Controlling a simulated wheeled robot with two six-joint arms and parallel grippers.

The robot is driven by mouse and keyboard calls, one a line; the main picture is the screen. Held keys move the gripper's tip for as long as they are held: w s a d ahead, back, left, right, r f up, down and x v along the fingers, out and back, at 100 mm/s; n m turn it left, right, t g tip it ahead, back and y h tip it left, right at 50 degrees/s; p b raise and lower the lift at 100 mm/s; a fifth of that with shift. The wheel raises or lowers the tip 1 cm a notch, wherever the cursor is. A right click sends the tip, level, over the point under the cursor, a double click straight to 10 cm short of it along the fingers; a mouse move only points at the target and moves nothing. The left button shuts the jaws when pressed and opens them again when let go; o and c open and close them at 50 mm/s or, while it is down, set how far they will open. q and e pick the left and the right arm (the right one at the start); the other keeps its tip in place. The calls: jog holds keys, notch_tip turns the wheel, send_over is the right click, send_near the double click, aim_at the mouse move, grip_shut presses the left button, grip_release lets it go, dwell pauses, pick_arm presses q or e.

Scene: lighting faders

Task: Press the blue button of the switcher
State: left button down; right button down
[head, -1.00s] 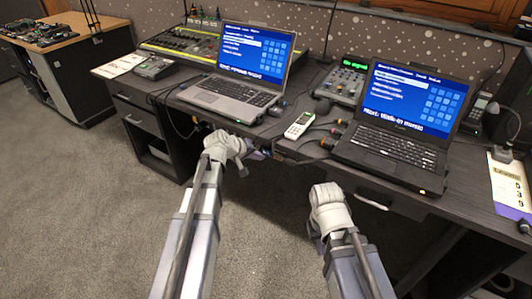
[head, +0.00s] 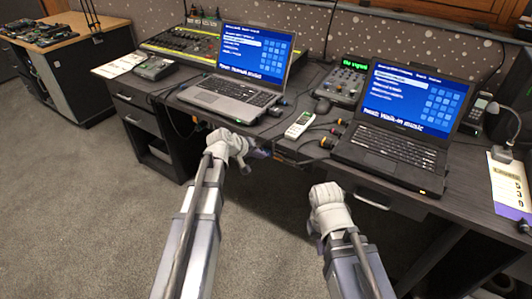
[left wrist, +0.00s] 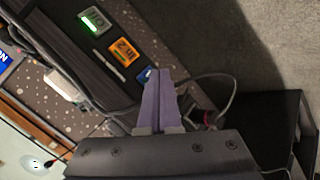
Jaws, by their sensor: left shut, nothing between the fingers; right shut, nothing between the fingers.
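In the left wrist view a dark strip carries a green-lit button (left wrist: 94,21), an orange button (left wrist: 123,51) and a blue button (left wrist: 146,76) in a row. My left gripper (left wrist: 159,73) is shut and empty. Its purple fingertips appear right beside the blue button and cover part of it; I cannot tell whether they touch. In the head view my left gripper (head: 262,153) is at the desk's front edge, below the gap between the laptops. The buttons are not clear there. My right gripper (head: 317,241) is shut and low in front of the desk, mostly hidden by its own wrist.
On the desk stand a silver laptop (head: 222,99), a black laptop (head: 390,150), a white handheld device (head: 299,125) and a green-lit unit (head: 343,86). Cables run between them. A cable (left wrist: 213,80) loops near my left gripper. Carpet (head: 90,210) is clear at left.

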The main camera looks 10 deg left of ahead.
pick_arm(q)
jog(key=shift+w+d, duration=0.1)
jog(key=shift+w, duration=0.15)
dwell(0.4)
jog(key=shift+s, duration=0.1)
jog(key=shift+s+a, duration=0.25)
jog(key=shift+s, duration=0.35)
jog(key=s, duration=0.1)
jog(key=s+a, duration=0.1)
jog(key=s, duration=0.2)
jog(key=shift+s+a, duration=0.35)
dwell(0.9)
